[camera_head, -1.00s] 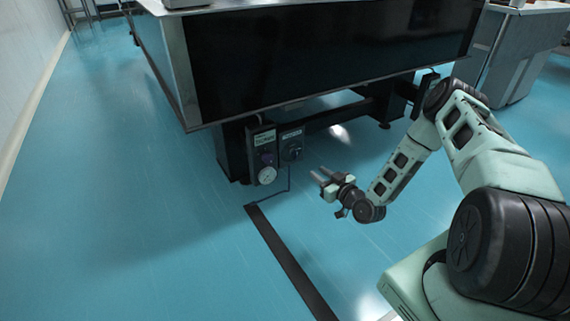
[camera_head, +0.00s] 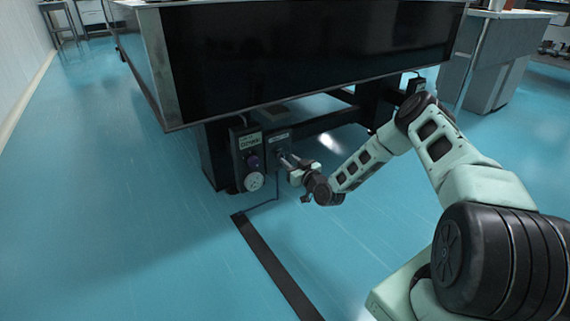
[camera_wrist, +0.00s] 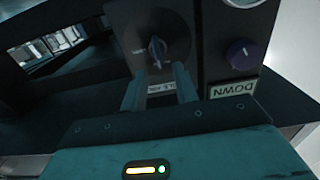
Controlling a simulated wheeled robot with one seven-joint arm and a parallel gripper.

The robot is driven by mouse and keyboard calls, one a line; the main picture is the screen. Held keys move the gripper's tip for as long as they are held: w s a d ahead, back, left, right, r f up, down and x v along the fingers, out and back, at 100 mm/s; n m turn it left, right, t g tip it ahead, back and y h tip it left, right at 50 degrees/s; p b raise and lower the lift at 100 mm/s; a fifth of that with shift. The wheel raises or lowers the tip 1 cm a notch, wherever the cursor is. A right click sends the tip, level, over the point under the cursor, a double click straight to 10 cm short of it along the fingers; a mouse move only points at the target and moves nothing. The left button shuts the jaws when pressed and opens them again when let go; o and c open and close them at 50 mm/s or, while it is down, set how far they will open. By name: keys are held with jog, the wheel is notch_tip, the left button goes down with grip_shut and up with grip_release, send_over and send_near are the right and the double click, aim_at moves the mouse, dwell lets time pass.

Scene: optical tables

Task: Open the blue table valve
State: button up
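The valve panel (camera_head: 277,139) is a dark box under the optical table, beside a second box with a gauge. In the wrist view its round black dial carries a narrow dark-blue handle (camera_wrist: 157,50). My gripper (camera_head: 286,160) is right in front of this panel. In the wrist view the two fingers of my gripper (camera_wrist: 159,72) are apart, one on each side of the handle's lower end. Nothing is clamped between them, and I cannot tell whether they touch the handle. In the head view my gripper partly hides the valve.
The neighbouring box has a white gauge (camera_head: 254,181) and a purple knob (camera_wrist: 243,51). The optical table (camera_head: 300,50) overhangs the panels. A black floor strip (camera_head: 275,267) runs toward me. The blue floor at left is clear.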

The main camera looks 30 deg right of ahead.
aim_at(284, 156)
jog(key=shift+w+a+b, duration=0.1)
jog(key=shift+w+b, duration=0.45)
jog(key=shift+w, duration=1.25)
grip_shut()
